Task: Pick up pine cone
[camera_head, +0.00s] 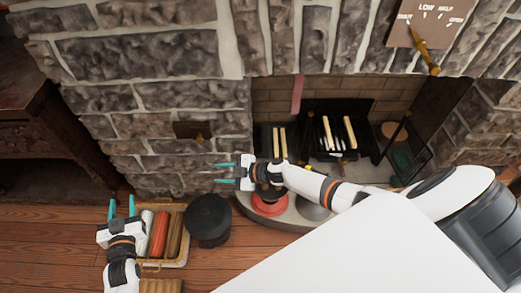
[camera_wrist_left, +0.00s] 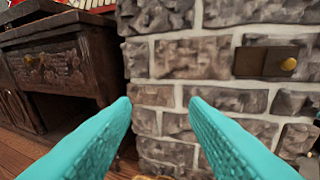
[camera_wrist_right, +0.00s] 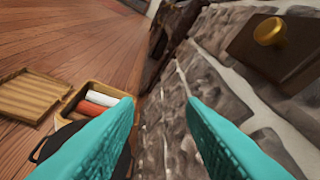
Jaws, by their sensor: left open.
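I cannot make out a pine cone in any view. My left gripper (camera_head: 122,208) is open and empty, beside and above the left edge of a basket; in the left wrist view its teal fingers (camera_wrist_left: 158,103) stand apart, facing the stone wall. My right gripper (camera_head: 225,173) is open and empty in front of the stone wall, pointing left; in the right wrist view its fingers (camera_wrist_right: 161,102) stand apart with only stonework between them.
The basket (camera_head: 178,263) holds white, red and brown rolls. A black pot (camera_head: 208,217) stands right of it. A wooden plate with a brass knob (camera_head: 199,138) is on the wall. A fireplace (camera_head: 285,97) opens at right. A dark cabinet (camera_wrist_left: 62,62) stands left. Wooden floor is bare at left.

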